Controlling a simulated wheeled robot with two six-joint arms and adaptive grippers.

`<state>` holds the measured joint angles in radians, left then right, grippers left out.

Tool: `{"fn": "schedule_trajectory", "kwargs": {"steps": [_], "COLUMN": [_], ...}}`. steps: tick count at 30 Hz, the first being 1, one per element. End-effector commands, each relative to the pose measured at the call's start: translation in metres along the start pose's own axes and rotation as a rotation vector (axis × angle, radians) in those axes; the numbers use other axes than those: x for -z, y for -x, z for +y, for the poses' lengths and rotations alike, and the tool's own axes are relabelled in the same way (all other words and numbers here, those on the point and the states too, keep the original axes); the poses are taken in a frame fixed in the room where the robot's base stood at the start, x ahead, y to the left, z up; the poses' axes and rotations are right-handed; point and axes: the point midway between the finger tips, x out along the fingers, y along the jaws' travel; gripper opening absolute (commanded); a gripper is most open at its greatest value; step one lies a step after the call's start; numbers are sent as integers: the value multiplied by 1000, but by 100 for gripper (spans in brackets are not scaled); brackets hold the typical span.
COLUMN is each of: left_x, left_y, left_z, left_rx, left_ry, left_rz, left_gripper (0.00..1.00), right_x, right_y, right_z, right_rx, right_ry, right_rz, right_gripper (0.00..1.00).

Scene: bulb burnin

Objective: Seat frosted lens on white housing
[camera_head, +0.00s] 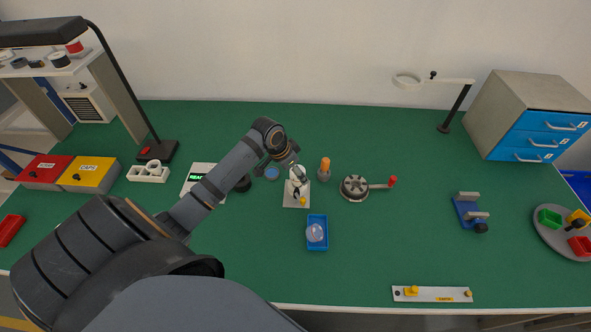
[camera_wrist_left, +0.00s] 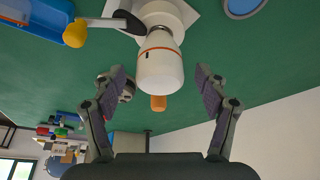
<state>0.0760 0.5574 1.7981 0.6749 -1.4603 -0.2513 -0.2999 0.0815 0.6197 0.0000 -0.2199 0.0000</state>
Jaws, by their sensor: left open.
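The white housing (camera_wrist_left: 160,62), with an orange ring, stands upright on a pale fixture plate (camera_head: 290,203); the housing also shows in the head view (camera_head: 298,186). A clamp lever with a yellow knob (camera_wrist_left: 75,33) reaches toward the housing. My left gripper (camera_head: 291,163) is above the housing. In the left wrist view my left gripper (camera_wrist_left: 158,72) is open, with a finger on each side of the housing and gaps between. The frosted lens (camera_head: 315,233) lies in a blue tray (camera_head: 317,246) in front of the fixture. My right gripper is not in view.
A white box with a green display (camera_head: 195,178) is at left.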

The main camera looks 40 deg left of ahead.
Motion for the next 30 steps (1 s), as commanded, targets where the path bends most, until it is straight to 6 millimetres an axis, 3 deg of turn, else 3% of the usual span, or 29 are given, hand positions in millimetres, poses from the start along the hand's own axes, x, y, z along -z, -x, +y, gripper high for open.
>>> {"fn": "schedule_trajectory", "kwargs": {"steps": [5, 15, 21, 30], "left_x": [0, -1, -1, 0], "left_y": [15, 93, 113, 120], "left_z": [-2, -2, -2, 0], "left_rx": [5, 8, 5, -1], "left_ry": [-3, -7, -4, 0], "left_rz": [1, -4, -1, 0], "left_gripper": [74, 74, 74, 74], "right_x": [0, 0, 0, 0], "right_y": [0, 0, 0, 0], "right_z": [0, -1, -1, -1], "right_rx": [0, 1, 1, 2], "right_ry": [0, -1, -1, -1], "right_rz": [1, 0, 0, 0], "right_gripper": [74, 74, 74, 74]}}
